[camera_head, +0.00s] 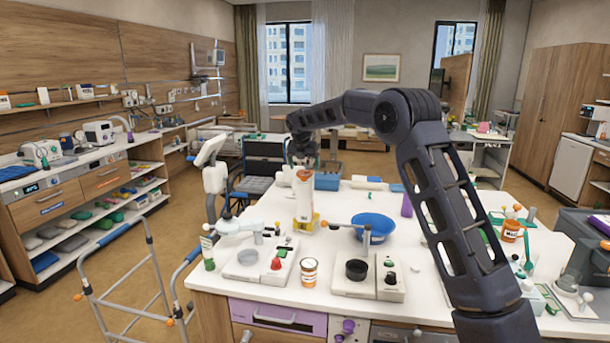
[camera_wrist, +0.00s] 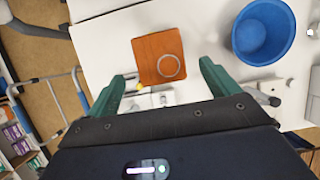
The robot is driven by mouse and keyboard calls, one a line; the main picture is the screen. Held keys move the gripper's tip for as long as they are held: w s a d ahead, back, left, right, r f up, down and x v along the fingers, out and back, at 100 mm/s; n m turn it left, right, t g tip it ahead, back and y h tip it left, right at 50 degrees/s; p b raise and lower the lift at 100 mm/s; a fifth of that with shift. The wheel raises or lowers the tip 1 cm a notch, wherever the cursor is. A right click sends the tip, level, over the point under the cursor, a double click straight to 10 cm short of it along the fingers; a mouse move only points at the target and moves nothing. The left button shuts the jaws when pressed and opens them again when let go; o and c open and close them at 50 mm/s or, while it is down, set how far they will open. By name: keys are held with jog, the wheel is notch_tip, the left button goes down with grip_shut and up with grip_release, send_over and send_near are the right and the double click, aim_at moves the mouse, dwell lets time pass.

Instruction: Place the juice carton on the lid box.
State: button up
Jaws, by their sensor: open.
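The juice carton (camera_head: 304,199), tall and pale with orange markings, stands upright on the white table. In the wrist view, an orange-brown square with a pale ring (camera_wrist: 150,55) appears to be its top seen from above. My gripper (camera_head: 303,156) is above the carton, pointing down. In the wrist view its two green fingers (camera_wrist: 166,76) are apart, with the orange square just beyond and between their tips, and nothing is held. A blue box-like container (camera_head: 327,182) stands behind the carton. I cannot tell which thing is the lid box.
A blue bowl (camera_head: 374,228) stands right of the carton and also shows in the wrist view (camera_wrist: 262,32). Two pale devices (camera_head: 262,262) (camera_head: 348,289) and a small labelled jar (camera_head: 309,272) are at the front. A walking frame (camera_head: 153,262) stands left of the table.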

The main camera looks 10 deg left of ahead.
jog(key=v, duration=0.4)
jog(key=shift+d, duration=0.1)
jog(key=s+d+r+m, duration=0.4)
jog(key=s+d+m, duration=0.2)
jog(key=d, duration=0.5)
jog(key=s+d+r+m, duration=0.3)
jog(key=s+d+m, duration=0.25)
jog(key=d, duration=0.65)
jog(key=s+d+r+m, duration=0.4)
jog(key=s+d+m, duration=0.2)
jog(key=d, duration=0.5)
jog(key=s+d+f+m, duration=0.3)
jog(key=s+d+m, duration=0.75)
jog(key=s, duration=0.55)
jog(key=s+d+f+m, duration=0.3)
jog(key=s+f+m, duration=0.1)
jog(key=s, duration=0.3)
jog(key=s+d+f+m, duration=0.4)
jog(key=s+f, duration=0.1)
jog(key=s, duration=0.2)
jog(key=shift+s+d, duration=0.15)
jog(key=shift+s, duration=0.15)
